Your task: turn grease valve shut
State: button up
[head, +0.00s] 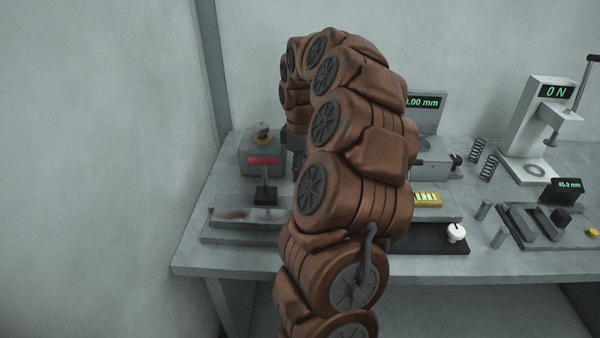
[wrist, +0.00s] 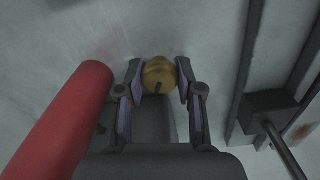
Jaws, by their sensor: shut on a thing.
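The grease valve appears to be the round brass knob (wrist: 158,72) with a small dark mark on its near edge, in the wrist view. My gripper (wrist: 160,80) has one finger on each side of this knob and is shut on it. In the head view my gripper (head: 297,155) points down behind my arm. My arm hides the held knob there. I cannot tell from the knob how far the valve is turned.
A red bar handle (head: 263,160) on a dark post stands just left of my gripper; it looms close in the wrist view (wrist: 60,120). Behind it is a grey box (head: 252,152) with a yellow-ringed knob. A press (head: 535,130) stands far right on the bench (head: 420,262).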

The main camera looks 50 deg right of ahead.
jog(key=m+b, duration=0.2)
jog(key=m, duration=0.4)
jog(key=shift+f+b, duration=0.15)
jog(key=shift+b, duration=0.15)
jog(key=m+b, duration=0.2)
jog(key=m, duration=0.4)
jog(key=shift+m, duration=0.4)
jog(key=o, duration=1.2)
jog(key=shift+c, duration=0.2)
jog(key=shift+r, duration=0.25)
notch_tip(320, 180, up, 12)
jog(key=shift+f, duration=0.1)
